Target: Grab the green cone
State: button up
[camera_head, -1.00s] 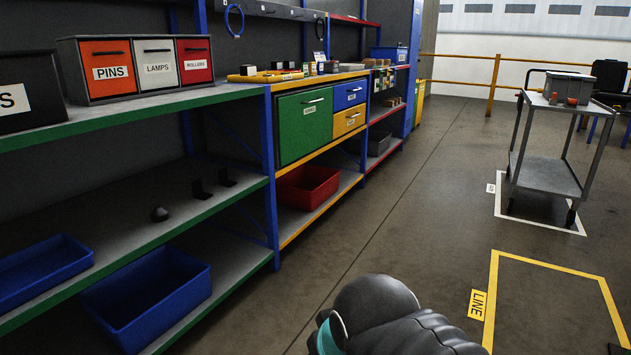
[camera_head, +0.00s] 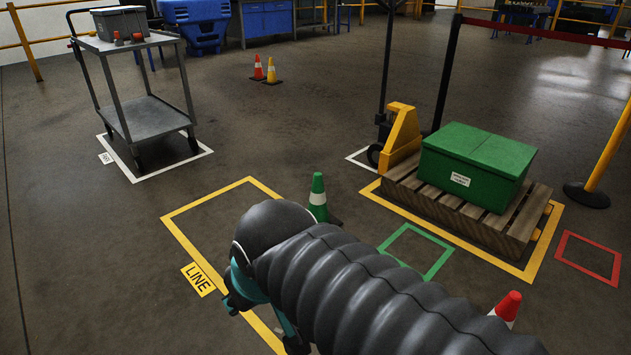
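The green cone (camera_head: 318,197) has a white band and a dark base. It stands upright on the floor near the middle of the view, just beyond my arm, between the yellow LINE outline and the green floor square (camera_head: 441,262). My arm, dark and ribbed with a teal part, fills the lower middle of the view, nearer to me than the cone. My gripper's fingers do not show clearly. A red cone (camera_head: 508,306) is partly hidden behind my arm at the lower right.
A grey cart (camera_head: 146,112) stands at left. A green box (camera_head: 478,165) sits on a wooden pallet (camera_head: 456,216) with a yellow pallet jack (camera_head: 402,136). Orange (camera_head: 258,68) and yellow (camera_head: 271,72) cones stand farther back. A post base (camera_head: 587,195) is at right.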

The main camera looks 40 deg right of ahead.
aim_at(317, 205)
jog(key=z, duration=0.75)
jog(key=i, duration=2)
jog(key=z, duration=0.3)
